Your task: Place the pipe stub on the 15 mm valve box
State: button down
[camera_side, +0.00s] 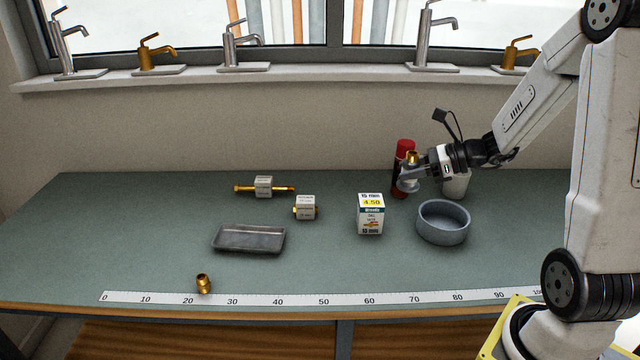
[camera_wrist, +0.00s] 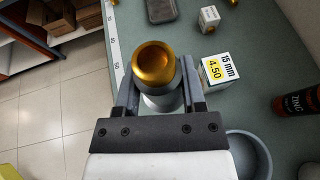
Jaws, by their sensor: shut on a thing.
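The pipe stub (camera_side: 411,157) has a brass-coloured round end. In the wrist view its hollow brass end (camera_wrist: 153,62) faces the camera, with a grey part below. My gripper (camera_side: 409,174) is shut on it and holds it above the bench, right of the box. In the wrist view the gripper fingers (camera_wrist: 154,90) lie on either side of the stub. The 15 mm valve box (camera_side: 370,214), white with a yellow 4.50 label, stands upright on the bench; it also shows in the wrist view (camera_wrist: 222,70), right of the stub. Its top looks bare.
A grey round bowl (camera_side: 443,236) stands right of the box. A red-capped can (camera_side: 402,150) and a white cup (camera_side: 456,184) are behind. A metal tray (camera_side: 249,252), two tagged fittings (camera_side: 264,187) (camera_side: 305,208), a brass fitting (camera_side: 203,284) and a ruler (camera_side: 320,299) lie left and front.

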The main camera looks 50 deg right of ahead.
jog(key=shift+s+d+r, duration=0.35)
jog(key=shift+d+r, duration=0.05)
jog(key=shift+r, duration=0.2)
jog(key=w+d+f, duration=0.3)
jog(key=w+f, duration=0.1)
jog(key=w, duration=0.5)
send_over(371, 200)
jog(key=s, duration=0.1)
notch_tip(371, 200, down, 5)
jog(key=shift+a+r, duration=0.1)
jog(key=shift+r, duration=0.05)
jog(key=shift+w+f, duration=0.25)
jog(key=shift+f, duration=0.05)
jog(key=shift+w+d+f, duration=0.2)
jog(key=shift+w+f, duration=0.1)
jog(key=shift+f, duration=1.55)
jog(key=shift+f, duration=0.1)
